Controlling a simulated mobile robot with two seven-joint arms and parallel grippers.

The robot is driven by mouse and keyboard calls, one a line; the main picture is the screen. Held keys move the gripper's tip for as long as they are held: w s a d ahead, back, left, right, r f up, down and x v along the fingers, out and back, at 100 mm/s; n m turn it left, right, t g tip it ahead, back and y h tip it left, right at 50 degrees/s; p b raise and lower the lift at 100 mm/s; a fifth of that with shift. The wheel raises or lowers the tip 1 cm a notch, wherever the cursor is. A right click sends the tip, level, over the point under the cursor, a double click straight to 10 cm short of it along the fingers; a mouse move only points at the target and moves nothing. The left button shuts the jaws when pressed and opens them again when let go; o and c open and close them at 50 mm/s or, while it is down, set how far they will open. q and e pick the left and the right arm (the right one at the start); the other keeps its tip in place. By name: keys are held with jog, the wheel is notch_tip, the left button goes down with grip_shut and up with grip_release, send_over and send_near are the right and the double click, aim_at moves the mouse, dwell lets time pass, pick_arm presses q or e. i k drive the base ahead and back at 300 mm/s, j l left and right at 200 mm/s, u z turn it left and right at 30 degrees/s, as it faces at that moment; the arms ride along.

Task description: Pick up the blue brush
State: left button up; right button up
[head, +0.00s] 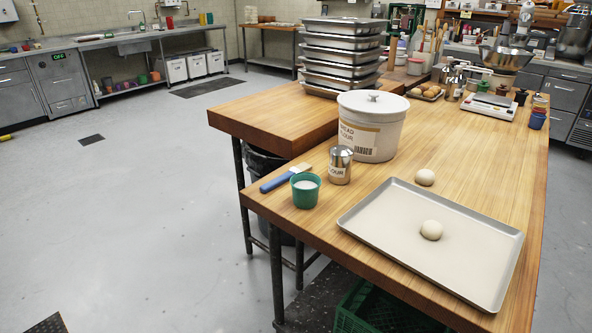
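The blue brush (286,178) lies flat on the wooden table, close to its left edge. It has a blue handle and a pale head, and the head points to the right. A green cup (305,190) with pale contents stands just in front of it. A metal flour shaker (340,165) stands to its right. Neither of my grippers shows in the head view.
A large white flour tub (371,140) stands behind the shaker. A baking tray (400,236) holds a dough ball (432,230); another dough ball (425,177) lies behind the tray. Stacked metal pans (335,60) stand at the back. The floor (140,220) to the left is mostly clear.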

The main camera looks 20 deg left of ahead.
aim_at(302, 166)
jog(key=i+j+z, duration=0.1)
jog(key=j, duration=0.35)
jog(key=i+j, duration=0.15)
jog(key=j, duration=0.3)
jog(key=i+j+z, duration=0.15)
jog(key=j, duration=0.35)
jog(key=j+z, duration=0.1)
jog(key=j, duration=0.35)
